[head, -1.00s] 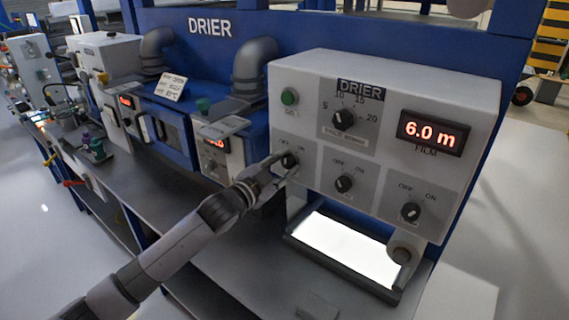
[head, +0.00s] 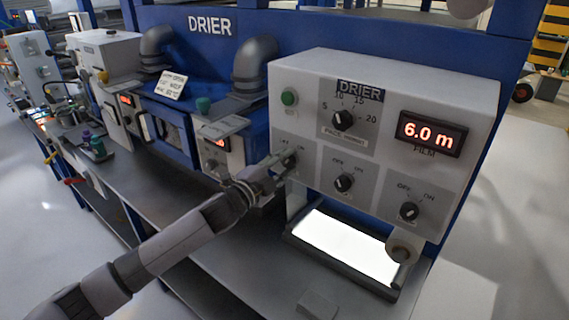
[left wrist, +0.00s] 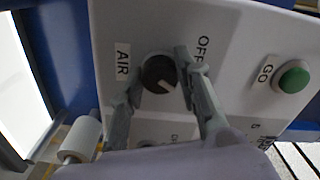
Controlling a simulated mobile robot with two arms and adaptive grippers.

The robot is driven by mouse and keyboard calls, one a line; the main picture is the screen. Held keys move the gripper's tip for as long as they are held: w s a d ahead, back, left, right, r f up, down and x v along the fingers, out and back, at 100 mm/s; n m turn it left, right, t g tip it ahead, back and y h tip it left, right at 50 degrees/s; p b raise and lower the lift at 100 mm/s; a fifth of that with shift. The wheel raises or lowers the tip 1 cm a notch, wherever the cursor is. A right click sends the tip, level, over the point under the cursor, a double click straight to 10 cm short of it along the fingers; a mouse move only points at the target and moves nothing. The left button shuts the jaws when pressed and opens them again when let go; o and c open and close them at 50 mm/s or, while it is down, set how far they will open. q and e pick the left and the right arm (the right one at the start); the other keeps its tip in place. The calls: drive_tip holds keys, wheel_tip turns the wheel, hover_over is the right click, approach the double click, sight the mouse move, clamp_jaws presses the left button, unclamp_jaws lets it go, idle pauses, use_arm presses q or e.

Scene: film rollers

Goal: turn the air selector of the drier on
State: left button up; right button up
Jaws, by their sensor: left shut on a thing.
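The drier's air selector (left wrist: 158,74) is a round black knob with a pale pointer line, on the panel beside the AIR label (left wrist: 122,60). In the left wrist view its pointer slants to the lower right, and the OFF mark (left wrist: 202,48) stands at its upper right. The ON mark is not readable there. My left gripper (left wrist: 159,76) has one finger on each side of the knob and is shut on it. In the head view my left gripper (head: 283,163) covers most of the knob, at the lower left of the drier panel (head: 470,110). My right gripper is not in view.
To the right are two more OFF/ON selectors (head: 343,183) (head: 409,212). A pace dial (head: 344,118) and green GO button (head: 289,97) sit above; the display (head: 430,132) reads 6.0 m. A lit white plate (head: 345,247) lies below.

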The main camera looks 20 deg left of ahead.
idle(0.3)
use_arm(q)
drive_tip(key=o, duration=1.1)
drive_tip(key=shift+o, duration=0.2)
drive_tip(key=shift+s, duration=0.1)
drive_tip(key=v, duration=1.2)
